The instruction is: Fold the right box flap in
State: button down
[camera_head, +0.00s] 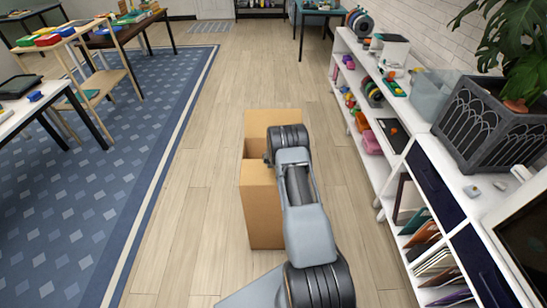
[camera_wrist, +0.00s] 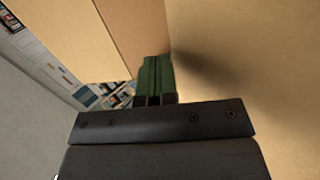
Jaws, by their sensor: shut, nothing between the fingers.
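A tall tan cardboard box (camera_head: 264,212) stands on the wood floor in the middle of the head view. A cardboard panel stands up at its far side, and part of its dark opening shows left of my arm. My arm covers the box's right side, so the right flap cannot be made out in the head view. In the wrist view, my gripper (camera_wrist: 153,78) has its green fingers together, with nothing between them. Cardboard of the box (camera_wrist: 250,60) fills the right and upper left, close around the fingertips; I cannot tell whether they touch it.
A white shelf unit (camera_head: 470,198) with several items runs along the right wall, and a dark planter (camera_head: 487,125) stands on it. A blue patterned rug (camera_head: 75,205) lies at left, with tables beyond. Bare wood floor (camera_head: 190,205) is free left of the box.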

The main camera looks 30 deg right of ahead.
notch_tip(320, 180, up, 14)
jog(key=p, duration=0.5)
jog(key=shift+r+p, duration=0.15)
jog(key=shift+p, duration=0.2)
jog(key=m+g+y, duration=0.2)
jog(key=m+y, duration=0.1)
jog(key=m, duration=0.3)
send_over(269, 171)
notch_tip(269, 171, down, 4)
jog(key=s+a+r+m+g+y, duration=0.2)
jog(key=s+a+r+m, duration=0.1)
jog(key=s+a+r, duration=0.2)
jog(key=s+a+r+m, duration=0.1)
jog(key=s+a+r, duration=0.4)
jog(key=s+r, duration=0.3)
jog(key=s+a+r+m, duration=0.1)
jog(key=s+a+r, duration=0.4)
jog(key=s+r, duration=0.3)
jog(key=s+a+r+m+t, duration=0.1)
jog(key=s+a+r, duration=0.4)
jog(key=s+r, duration=0.4)
jog(key=shift+a+r+h, duration=0.3)
jog(key=shift+a+r, duration=0.05)
jog(key=shift+r, duration=0.2)
